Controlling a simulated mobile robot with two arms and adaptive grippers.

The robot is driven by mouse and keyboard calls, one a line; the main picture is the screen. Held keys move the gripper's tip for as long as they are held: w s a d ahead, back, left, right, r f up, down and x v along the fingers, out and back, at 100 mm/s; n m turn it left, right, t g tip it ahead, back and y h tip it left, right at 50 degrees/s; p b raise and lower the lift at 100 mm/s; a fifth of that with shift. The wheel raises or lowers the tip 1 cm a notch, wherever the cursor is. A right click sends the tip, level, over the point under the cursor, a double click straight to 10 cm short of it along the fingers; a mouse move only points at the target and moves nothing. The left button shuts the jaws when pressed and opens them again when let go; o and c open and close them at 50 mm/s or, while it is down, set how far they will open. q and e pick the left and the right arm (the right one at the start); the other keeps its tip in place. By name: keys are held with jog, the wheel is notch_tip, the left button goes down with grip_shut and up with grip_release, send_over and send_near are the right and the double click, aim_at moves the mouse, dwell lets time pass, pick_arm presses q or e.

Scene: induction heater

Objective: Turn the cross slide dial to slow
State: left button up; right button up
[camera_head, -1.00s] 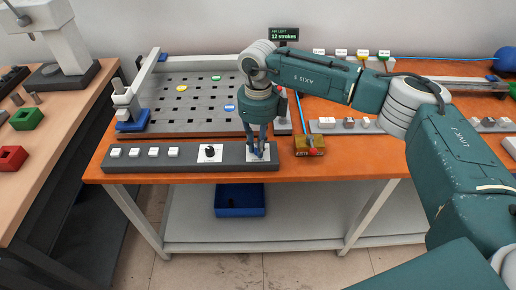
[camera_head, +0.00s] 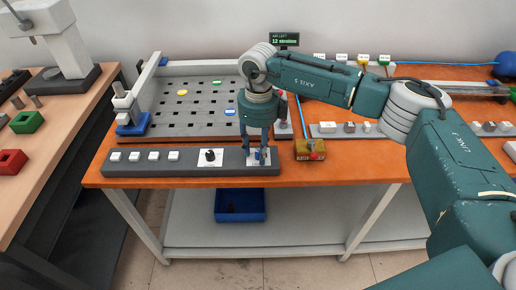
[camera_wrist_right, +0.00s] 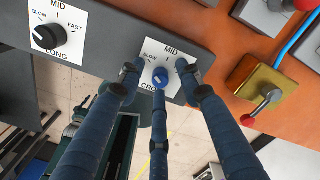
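The cross slide dial (camera_wrist_right: 161,77) looks like a small blue knob on a white plate (camera_wrist_right: 149,51) marked MID and SLOW, its lower lettering partly hidden. In the head view this plate (camera_head: 252,156) is at the right end of the grey control strip. My right gripper (camera_wrist_right: 160,76) points down over it, with fingers spread around the knob. The two upper fingertips stand apart from the knob; the lower finger comes up close to it, and contact cannot be told. The knob's pointer direction is unclear. My left gripper is not in view.
A black LONG dial (camera_wrist_right: 48,37) sits left of the cross dial, on the same strip (camera_head: 186,163) as several white buttons. A brass box with a red-tipped lever (camera_head: 309,150) stands close on the right. A perforated plate (camera_head: 190,105) lies behind. A blue bin (camera_head: 240,204) is below.

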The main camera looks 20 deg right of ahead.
aim_at(258, 152)
notch_tip(258, 152, up, 12)
dwell(0.6)
